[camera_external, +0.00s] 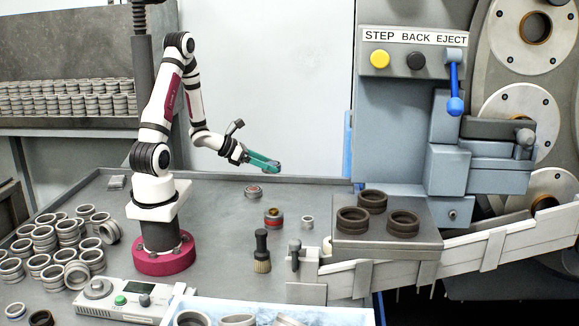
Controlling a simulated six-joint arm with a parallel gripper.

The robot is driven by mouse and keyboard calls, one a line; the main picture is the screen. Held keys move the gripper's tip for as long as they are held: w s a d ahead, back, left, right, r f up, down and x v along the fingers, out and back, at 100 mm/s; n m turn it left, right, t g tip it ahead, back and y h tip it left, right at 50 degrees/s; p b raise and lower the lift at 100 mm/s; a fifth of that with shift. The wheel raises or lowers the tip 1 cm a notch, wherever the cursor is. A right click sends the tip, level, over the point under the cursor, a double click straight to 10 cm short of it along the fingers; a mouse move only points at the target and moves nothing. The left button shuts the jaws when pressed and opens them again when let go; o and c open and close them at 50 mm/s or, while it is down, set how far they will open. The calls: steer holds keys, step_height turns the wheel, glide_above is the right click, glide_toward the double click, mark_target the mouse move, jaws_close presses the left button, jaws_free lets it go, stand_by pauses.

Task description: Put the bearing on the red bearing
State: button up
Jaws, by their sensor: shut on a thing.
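My gripper (266,163) has teal fingers and hangs above the table in the middle of the view, pointing right and slightly down. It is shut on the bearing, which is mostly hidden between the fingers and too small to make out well. A ring with a red band, the red bearing (273,217), stands on the table below and slightly right of my gripper, well apart from it. Another grey ring with a reddish tint (253,192) lies on the table nearer below my gripper.
A small pale ring (307,222) and a dark brush (262,252) stand nearby. Several grey rings (66,245) crowd the left. A grey block (388,242) carries brown rings at the right. A control box (127,300) is in front. Table space behind the red bearing is mostly clear.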

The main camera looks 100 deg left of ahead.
glide_above(246, 191)
step_height(246, 191, down, 7)
steer(key=shift+r, duration=0.1)
steer(key=shift+a+f, duration=0.1)
steer(key=shift+f, duration=1.9)
steer(key=shift+f, duration=0.15)
steer(key=o, duration=1.6)
steer(key=shift+c, duration=0.2)
steer(key=shift+r, duration=0.2)
steer(key=v, duration=1.2)
steer(key=shift+f, duration=0.1)
